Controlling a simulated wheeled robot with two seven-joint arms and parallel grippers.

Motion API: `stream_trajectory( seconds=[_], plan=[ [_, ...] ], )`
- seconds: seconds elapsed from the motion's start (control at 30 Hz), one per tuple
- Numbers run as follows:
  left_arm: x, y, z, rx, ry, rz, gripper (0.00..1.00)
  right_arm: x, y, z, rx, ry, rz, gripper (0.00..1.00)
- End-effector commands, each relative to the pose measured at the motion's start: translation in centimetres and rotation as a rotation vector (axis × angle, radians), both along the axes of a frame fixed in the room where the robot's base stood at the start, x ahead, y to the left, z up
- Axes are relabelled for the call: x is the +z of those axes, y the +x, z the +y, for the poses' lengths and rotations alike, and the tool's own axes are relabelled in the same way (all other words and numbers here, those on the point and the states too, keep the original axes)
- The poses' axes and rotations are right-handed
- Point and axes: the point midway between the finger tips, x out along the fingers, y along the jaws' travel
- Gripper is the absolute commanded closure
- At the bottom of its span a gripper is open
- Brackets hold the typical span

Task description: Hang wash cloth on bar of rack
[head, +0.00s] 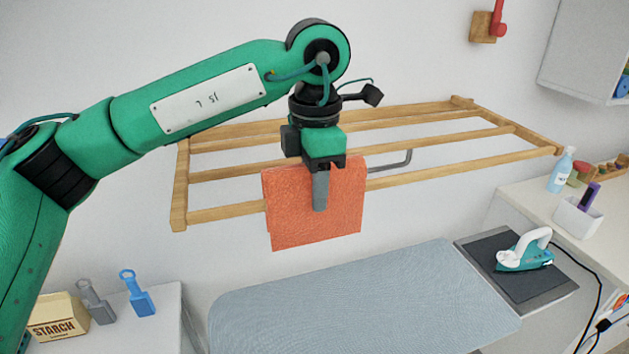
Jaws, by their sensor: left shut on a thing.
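An orange wash cloth (285,224) hangs at the front of the wooden rack (223,211), which is mounted on the wall. The cloth covers part of the front bar, and its lower edge hangs below that bar. My left gripper (320,203) points down and is shut on the wash cloth near its upper middle. The gripper hides part of the cloth and of the bars behind it. Whether cloth also hangs behind the bar is hidden. My right gripper is not in view.
A blue-grey ironing board (360,300) stands below the rack. An iron (525,250) rests at its right end. A starch box (58,318) and blue and grey tools stand at lower left. A bottle (561,170) stands on the right counter. The rack's right half is clear.

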Motion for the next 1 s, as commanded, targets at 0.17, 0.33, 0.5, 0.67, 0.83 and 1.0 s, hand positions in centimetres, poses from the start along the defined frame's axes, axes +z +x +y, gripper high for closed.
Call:
stream_trajectory(
  seconds=[0.17, 0.33, 0.5, 0.67, 0.83, 1.0],
  plan=[
    [-1.8, 0.0, 0.0, 0.0, 0.0, 0.001, 0.92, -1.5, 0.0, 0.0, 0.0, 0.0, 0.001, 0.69],
    [-3.0, 0.0, 0.0, 0.0, 0.0, 0.001, 0.92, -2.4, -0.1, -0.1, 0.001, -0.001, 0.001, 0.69],
    [-3.6, 0.0, 0.0, 0.0, 0.0, 0.001, 0.92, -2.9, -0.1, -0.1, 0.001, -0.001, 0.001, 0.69],
    [-3.8, 0.0, 0.0, 0.0, 0.0, 0.0, 0.92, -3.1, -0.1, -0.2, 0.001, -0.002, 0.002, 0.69],
    [-3.8, 0.0, 0.0, 0.0, 0.0, 0.0, 0.92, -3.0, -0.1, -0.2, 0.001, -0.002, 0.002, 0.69],
    [-3.8, 0.0, 0.0, 0.0, 0.0, 0.0, 0.52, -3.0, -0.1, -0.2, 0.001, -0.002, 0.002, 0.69]
  ],
)
